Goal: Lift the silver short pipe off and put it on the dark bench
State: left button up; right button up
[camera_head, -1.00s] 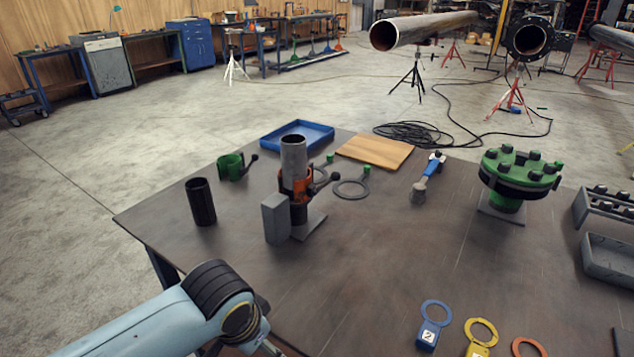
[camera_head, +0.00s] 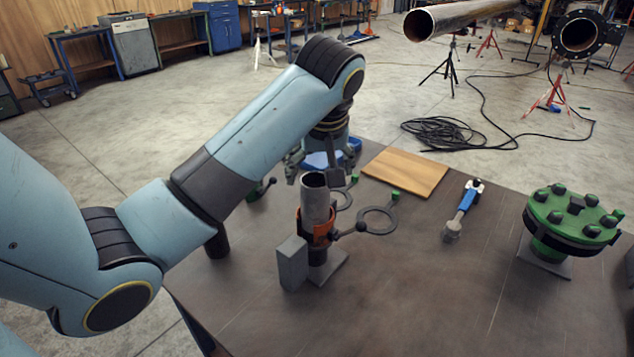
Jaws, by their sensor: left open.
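My left gripper (camera_head: 322,174) is open, pointing down, just behind or above the pipe's top rim. Its fingers are spread and partly hidden. I cannot tell whether they touch the pipe; they are not shut on it. My right gripper is out of view.
A grey block (camera_head: 292,264) stands by the clamp. A black tube (camera_head: 217,243) is partly behind my left arm. The bench front is clear.

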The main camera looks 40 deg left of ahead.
aim_at(317, 182)
pick_arm(q)
jog(key=shift+x, duration=1.05)
jog(key=x, duration=0.2)
jog(key=shift+a+f, duration=0.15)
jog(key=shift+f, duration=0.2)
jog(key=p+x, duration=0.1)
jog(key=x, duration=0.1)
jog(key=p+x, duration=0.1)
jog(key=x, duration=0.1)
jog(key=shift+w+a, duration=0.1)
jog(key=shift+a, duration=0.35)
jog(key=shift+w+a+f, duration=0.1)
jog(key=shift+f, duration=0.3)
jog(key=c, duration=1.6)
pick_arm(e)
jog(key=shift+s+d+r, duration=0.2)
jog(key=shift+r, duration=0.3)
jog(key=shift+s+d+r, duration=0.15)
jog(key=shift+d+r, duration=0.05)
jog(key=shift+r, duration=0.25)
